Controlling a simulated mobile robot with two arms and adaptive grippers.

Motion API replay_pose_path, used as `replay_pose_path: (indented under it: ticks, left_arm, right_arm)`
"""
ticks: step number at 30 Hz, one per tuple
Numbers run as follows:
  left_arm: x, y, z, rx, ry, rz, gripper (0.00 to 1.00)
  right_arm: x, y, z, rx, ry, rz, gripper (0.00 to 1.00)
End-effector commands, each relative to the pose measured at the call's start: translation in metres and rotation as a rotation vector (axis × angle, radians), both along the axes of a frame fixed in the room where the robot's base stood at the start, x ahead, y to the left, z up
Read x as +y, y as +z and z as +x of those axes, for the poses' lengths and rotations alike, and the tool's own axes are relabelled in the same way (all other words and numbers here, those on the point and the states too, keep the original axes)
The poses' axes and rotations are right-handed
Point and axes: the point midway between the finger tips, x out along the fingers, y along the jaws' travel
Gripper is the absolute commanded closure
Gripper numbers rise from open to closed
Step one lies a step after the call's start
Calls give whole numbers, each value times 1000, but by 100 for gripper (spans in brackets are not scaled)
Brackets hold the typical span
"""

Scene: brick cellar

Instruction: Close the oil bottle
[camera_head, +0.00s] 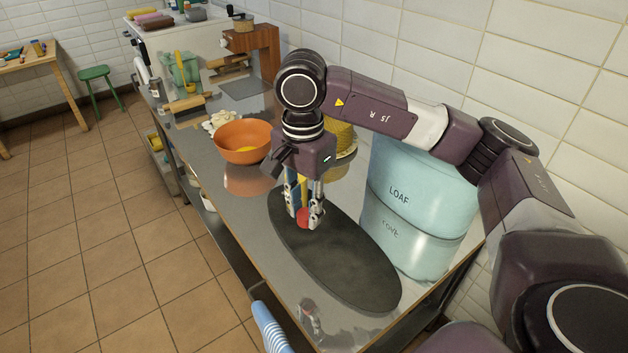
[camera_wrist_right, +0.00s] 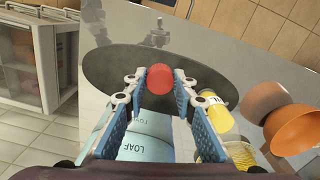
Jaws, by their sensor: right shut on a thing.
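My right gripper (camera_head: 304,213) points down over the dark oval mat on the metal counter. It is shut on a round red cap (camera_head: 302,216), which also shows between the fingertips in the right wrist view (camera_wrist_right: 160,78). The yellow oil bottle (camera_wrist_right: 221,116), with a white label, stands beside the right finger in that view, apart from the cap. In the head view it is mostly hidden behind the gripper, with some yellow showing between the fingers. I cannot see the bottle's mouth clearly. My left gripper is not in view.
The dark oval mat (camera_head: 345,265) has free room toward the front. A pale blue LOAF bin (camera_head: 410,205) stands at the wall on the right. An orange bowl (camera_head: 243,140) is to the left. A striped towel (camera_head: 269,328) hangs at the counter's front edge.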

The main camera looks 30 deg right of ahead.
Motion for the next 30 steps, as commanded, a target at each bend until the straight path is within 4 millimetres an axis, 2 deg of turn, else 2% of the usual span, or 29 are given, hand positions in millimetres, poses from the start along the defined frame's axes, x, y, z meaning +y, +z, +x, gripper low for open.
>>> replay_pose_path:
  ticks: [6, 9, 13, 18, 26, 30]
  left_arm:
    - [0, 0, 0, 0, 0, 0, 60]
    - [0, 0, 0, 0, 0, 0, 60]
    - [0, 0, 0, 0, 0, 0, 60]
    - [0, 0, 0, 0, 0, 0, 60]
    - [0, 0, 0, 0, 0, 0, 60]
    - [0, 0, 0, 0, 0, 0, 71]
  right_arm:
    - [31, -21, -43, 1, 619, -1, 83]
    - [42, -28, -62, 1, 863, 0, 83]
    - [51, -35, -81, 0, 1097, 0, 83]
    - [57, -39, -93, -1, 1244, 1, 83]
    - [58, -39, -94, -1, 1261, 1, 83]
    - [57, -39, -94, 0, 1260, 1, 83]
